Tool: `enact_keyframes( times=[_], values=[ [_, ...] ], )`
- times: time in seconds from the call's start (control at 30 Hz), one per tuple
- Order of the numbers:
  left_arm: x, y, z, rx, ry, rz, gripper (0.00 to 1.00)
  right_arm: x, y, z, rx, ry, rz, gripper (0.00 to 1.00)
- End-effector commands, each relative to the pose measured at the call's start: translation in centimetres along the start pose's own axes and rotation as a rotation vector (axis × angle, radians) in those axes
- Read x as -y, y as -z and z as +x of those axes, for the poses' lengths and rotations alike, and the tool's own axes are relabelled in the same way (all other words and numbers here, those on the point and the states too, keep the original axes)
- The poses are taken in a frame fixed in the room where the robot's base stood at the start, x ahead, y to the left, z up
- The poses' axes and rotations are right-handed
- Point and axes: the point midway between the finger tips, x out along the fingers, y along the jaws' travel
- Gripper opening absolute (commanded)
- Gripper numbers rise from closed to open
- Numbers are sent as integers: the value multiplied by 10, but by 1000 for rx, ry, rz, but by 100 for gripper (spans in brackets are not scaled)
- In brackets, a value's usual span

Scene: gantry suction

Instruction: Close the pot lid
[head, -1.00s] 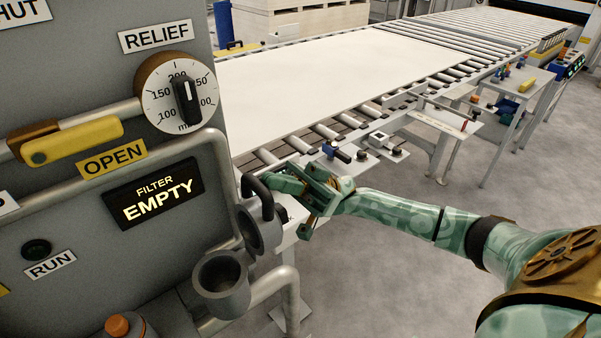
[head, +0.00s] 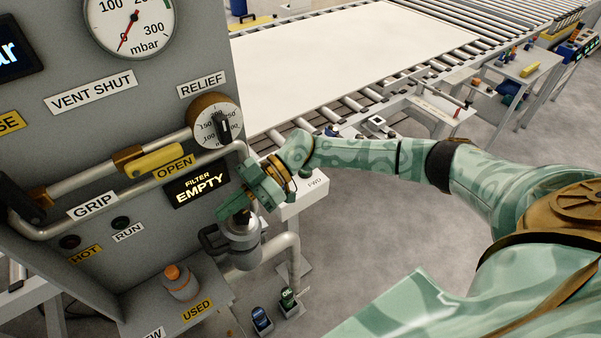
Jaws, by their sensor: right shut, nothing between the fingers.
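The grey filter pot (head: 244,257) stands at the right side of the grey panel, joined to a pipe. Its round grey lid (head: 240,227) lies over the top of the pot, and the pot's opening does not show. The lid's dark loop handle (head: 210,239) is at the left side of the pot. My right gripper (head: 235,213) is shut and empty, pointing down just above the lid. It hides part of the lid, and I cannot tell whether it touches it. My left gripper is not in view.
The grey panel (head: 95,140) stands close on the left, with a relief dial (head: 217,121), a yellow handle (head: 153,161) and a "FILTER EMPTY" display (head: 196,186). An orange-capped bottle (head: 180,283) stands on the ledge below. The conveyor with a white sheet (head: 345,55) runs behind.

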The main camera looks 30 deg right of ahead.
Motion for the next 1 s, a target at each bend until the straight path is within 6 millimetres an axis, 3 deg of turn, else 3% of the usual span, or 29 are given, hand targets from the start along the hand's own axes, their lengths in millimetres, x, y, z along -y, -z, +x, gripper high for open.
enact_keyframes(
  times=[0.03, 0.3, 0.63, 1.0],
  values=[
    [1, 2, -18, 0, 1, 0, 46, -4, 8, 2, 45, 0, -2, 0],
    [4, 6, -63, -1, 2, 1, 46, -11, -8, 32, 299, 1, -3, 0],
    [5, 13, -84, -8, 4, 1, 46, -10, -36, 63, 318, 0, 4, 0],
    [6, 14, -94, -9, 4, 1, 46, -11, -52, 77, 429, 0, 2, 0]
  ],
)
